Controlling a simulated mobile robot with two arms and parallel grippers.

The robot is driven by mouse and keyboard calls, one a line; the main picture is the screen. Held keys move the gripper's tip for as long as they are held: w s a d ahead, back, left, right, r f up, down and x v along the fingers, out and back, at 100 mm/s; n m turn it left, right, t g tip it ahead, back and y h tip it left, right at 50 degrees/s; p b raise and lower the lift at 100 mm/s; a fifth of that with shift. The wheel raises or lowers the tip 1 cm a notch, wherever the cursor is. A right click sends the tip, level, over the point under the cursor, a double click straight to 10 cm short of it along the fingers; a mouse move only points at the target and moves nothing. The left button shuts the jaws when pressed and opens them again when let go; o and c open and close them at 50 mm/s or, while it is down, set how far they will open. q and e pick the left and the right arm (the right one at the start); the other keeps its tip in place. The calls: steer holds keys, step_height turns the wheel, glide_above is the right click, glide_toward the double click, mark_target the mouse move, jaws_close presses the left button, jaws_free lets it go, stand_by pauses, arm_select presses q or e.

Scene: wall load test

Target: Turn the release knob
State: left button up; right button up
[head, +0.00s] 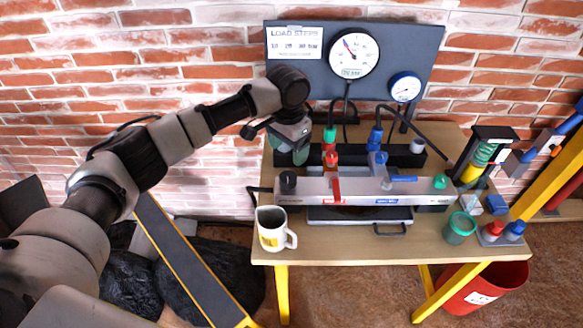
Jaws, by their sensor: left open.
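A pale grey manifold bar (362,190) lies across the bench. A black knob (287,182) is at its left end and a green knob (440,181) at its right end. A red lever (336,190) and a blue lever (404,178) sit between them. Behind are red and green fittings (330,145) and blue fittings (376,148). No readable label tells which is the release knob. My left gripper (292,155) is open, pointing down above the bench's back left, behind and apart from the black knob. It partly hides the bench behind it. My right gripper is out of view.
A backboard with a large gauge (354,55) and a smaller gauge (405,87) stands against the brick wall. A white mug (272,230) stands at the bench's front left. A green cup (460,228) is at the right. A red bin (486,288) is below.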

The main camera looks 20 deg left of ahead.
mark_target(288, 176)
arm_select(q)
steer(key=f, duration=0.2)
steer(key=s+f, duration=0.1)
steer(key=f, duration=0.1)
steer(key=shift+f, duration=0.3)
steer(key=f, duration=0.4)
steer(key=shift+w+p, duration=0.2)
steer(key=shift+p, duration=0.1)
steer(key=shift+f, duration=0.55)
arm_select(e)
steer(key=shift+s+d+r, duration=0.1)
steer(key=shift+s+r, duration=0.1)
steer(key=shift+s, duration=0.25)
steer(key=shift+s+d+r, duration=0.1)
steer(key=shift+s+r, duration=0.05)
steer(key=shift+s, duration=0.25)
arm_select(q)
steer(key=c, duration=0.9)
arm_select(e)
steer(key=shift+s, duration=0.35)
